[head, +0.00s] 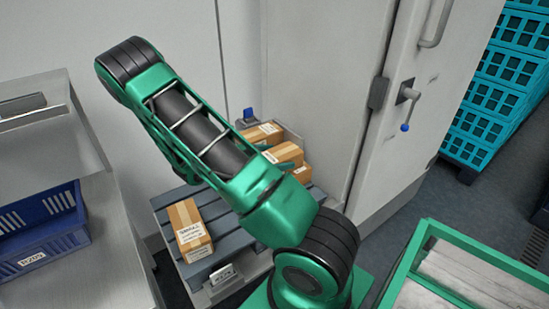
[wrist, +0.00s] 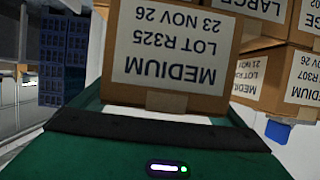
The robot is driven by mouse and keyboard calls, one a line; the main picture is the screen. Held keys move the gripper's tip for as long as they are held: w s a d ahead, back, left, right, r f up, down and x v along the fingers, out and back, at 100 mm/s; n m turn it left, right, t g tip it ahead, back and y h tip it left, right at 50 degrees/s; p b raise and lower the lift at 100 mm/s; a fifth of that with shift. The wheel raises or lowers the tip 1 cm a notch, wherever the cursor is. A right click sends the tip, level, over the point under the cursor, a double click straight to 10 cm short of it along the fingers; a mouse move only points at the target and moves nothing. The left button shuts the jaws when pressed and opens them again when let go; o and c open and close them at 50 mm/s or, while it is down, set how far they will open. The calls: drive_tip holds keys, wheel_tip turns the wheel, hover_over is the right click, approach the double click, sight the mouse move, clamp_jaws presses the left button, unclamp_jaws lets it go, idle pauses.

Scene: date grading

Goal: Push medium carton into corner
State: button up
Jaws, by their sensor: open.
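A brown medium carton (wrist: 170,50), lot R325, fills the upper middle of the wrist view, its label upside down. My gripper (wrist: 155,128) shows below it as a green body with a dark front edge. Its jaws are open and the carton's face is directly in front; I cannot tell whether they touch. In the head view a carton (head: 285,153) in the back group, just beyond my arm, is probably this one. My arm hides most of the gripper there. The cartons stand on a grey slatted pallet (head: 160,199).
Another medium carton (wrist: 247,76) and a large one (wrist: 258,12) stand close by on the right of the wrist view. A lone carton (head: 190,228) sits at the pallet's front left. A wall, a door (head: 420,100) and a blue crate (head: 45,232) surround the pallet.

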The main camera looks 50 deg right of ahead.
drive_tip(key=v, duration=1)
drive_tip(key=shift+a, duration=0.35)
drive_tip(key=shift+r, duration=0.15)
